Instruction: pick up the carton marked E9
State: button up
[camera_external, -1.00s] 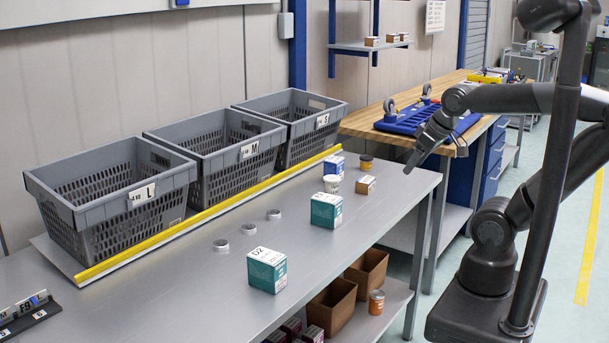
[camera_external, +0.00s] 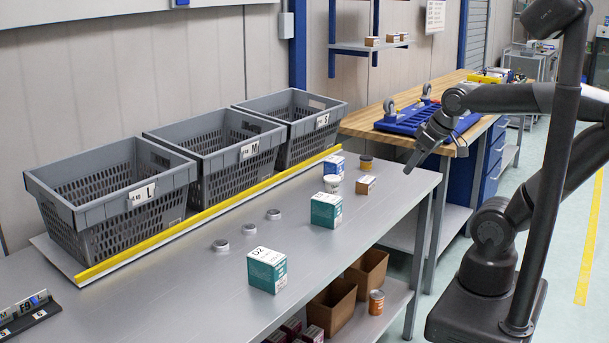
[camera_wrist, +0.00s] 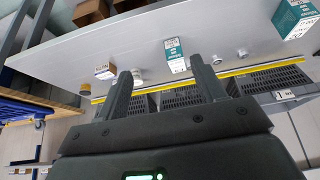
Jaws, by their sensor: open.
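No marking E9 is readable on any carton. A teal carton marked D2 (camera_external: 267,271) stands near the bench's front edge. Another teal carton (camera_external: 326,211) stands farther along; it also shows in the wrist view (camera_wrist: 175,56). A blue-and-white carton (camera_external: 334,165) is near the bench's far end. A small brown carton (camera_external: 365,184) lies right of a white tub (camera_external: 332,184); it also shows in the wrist view (camera_wrist: 105,71). My gripper (camera_wrist: 160,70) is open and empty, its fingers apart. It hangs near the bench's far end, clear of the cartons.
Grey crates L (camera_external: 120,205), M (camera_external: 215,150) and S (camera_external: 295,115) line the wall behind a yellow strip (camera_external: 205,217). An orange-topped can (camera_external: 366,161) stands at the far end. Brown bins (camera_external: 333,308) are on the lower shelf.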

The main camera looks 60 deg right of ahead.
jog(key=shift+o, duration=0.6)
jog(key=shift+o, duration=0.7)
jog(key=g, duration=0.1)
send_near(327, 197)
jog(key=shift+w+d+f+n, duration=0.1)
jog(key=shift+w+f+n, duration=0.1)
jog(key=shift+f, duration=0.2)
jog(key=shift+w+d+f+n, duration=0.1)
jog(key=shift+f+n, duration=0.1)
jog(key=shift+f, duration=0.2)
jog(key=x, duration=0.5)
jog(key=shift+w+a+f, duration=0.1)
jog(key=shift+w+f, duration=0.05)
jog(key=shift+f, duration=0.15)
jog(key=shift+a+x, duration=0.2)
jog(key=shift+x, duration=2.55)
